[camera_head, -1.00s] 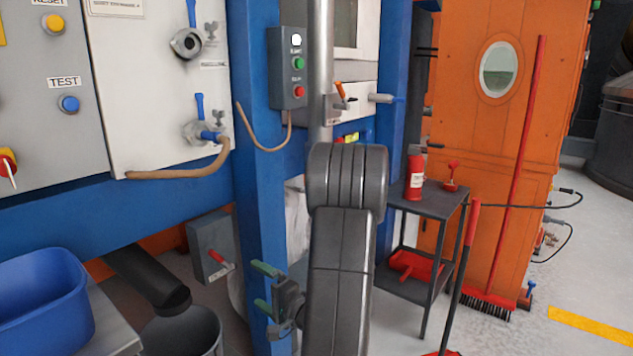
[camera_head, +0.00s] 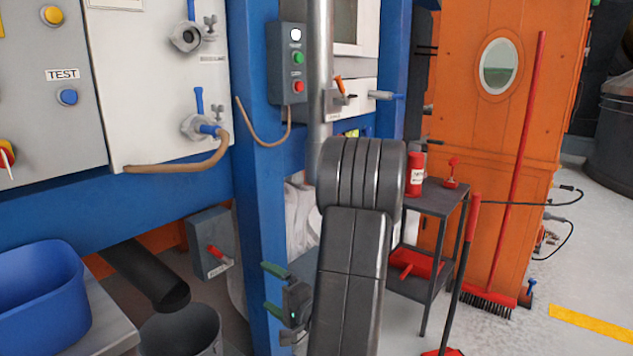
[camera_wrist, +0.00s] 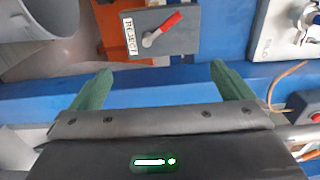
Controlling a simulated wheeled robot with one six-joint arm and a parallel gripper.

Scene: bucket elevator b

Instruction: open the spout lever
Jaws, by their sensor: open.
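A red lever (camera_head: 218,256) sits on a grey box with a small label, low on the blue frame beside a dark slanted spout pipe (camera_head: 148,277). In the wrist view the red lever (camera_wrist: 164,28) lies slantwise on the box, beyond the fingers. I cannot tell for sure that this is the spout lever. My gripper (camera_head: 268,287) has green fingers spread apart with nothing between them. It is right of and a little below the lever in the head view. In the wrist view my gripper (camera_wrist: 161,70) is apart from the box.
A blue post (camera_head: 265,220) stands just behind my gripper. A blue tub (camera_head: 40,300) and a grey bucket (camera_head: 180,332) are at lower left. A small orange lever (camera_head: 340,86) is on a panel higher up. A dark cart (camera_head: 440,200) stands at right.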

